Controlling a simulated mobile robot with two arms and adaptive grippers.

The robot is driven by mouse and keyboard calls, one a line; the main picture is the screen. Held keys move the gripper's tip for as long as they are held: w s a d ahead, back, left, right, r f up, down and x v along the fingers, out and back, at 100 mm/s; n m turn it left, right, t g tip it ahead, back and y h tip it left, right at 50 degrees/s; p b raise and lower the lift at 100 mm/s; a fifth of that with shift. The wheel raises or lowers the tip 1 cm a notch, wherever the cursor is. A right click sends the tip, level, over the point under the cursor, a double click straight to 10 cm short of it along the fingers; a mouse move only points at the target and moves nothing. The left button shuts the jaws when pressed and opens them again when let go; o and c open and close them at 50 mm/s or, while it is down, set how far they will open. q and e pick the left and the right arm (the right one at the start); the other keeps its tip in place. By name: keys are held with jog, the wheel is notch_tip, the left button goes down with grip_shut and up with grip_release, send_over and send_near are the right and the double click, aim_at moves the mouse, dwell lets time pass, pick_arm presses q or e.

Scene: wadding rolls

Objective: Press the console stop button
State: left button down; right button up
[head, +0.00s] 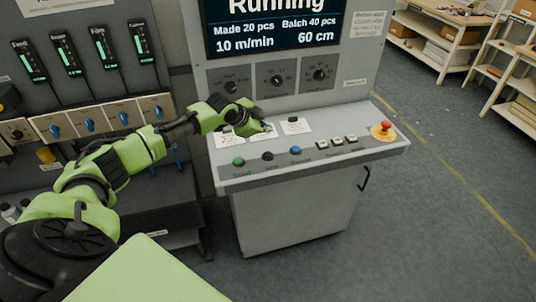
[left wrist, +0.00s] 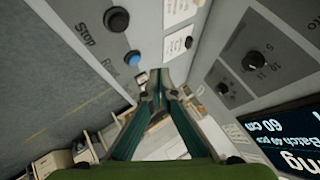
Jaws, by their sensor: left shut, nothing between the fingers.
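The console (head: 230,181) has a sloped desk with a row of buttons. The dark stop button (head: 268,156) sits between the green start button (head: 239,161) and the blue button (head: 295,150). In the left wrist view the stop button (left wrist: 117,19) is at the upper left beside its "Stop" label, with the blue button (left wrist: 132,58) below it. My left gripper (head: 268,127) is over the back part of the desk, behind the stop button in the head view. Its fingers (left wrist: 158,76) are together and empty, apart from the button. My right gripper is not in view.
A red mushroom button (head: 382,127) on a yellow base stands at the desk's right end, past several pale buttons. The screen (head: 275,25) reads "Running". Knobs (head: 278,80) sit on the panel behind the gripper. Floor on the right is clear, with shelves (head: 445,40) beyond.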

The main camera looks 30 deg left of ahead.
pick_arm(q)
jog(key=b, duration=0.7)
send_over(267, 155)
notch_tip(267, 155, down, 7)
jog(key=shift+f, duration=0.9)
jog(key=shift+f, duration=0.15)
jog(key=shift+f, duration=0.25)
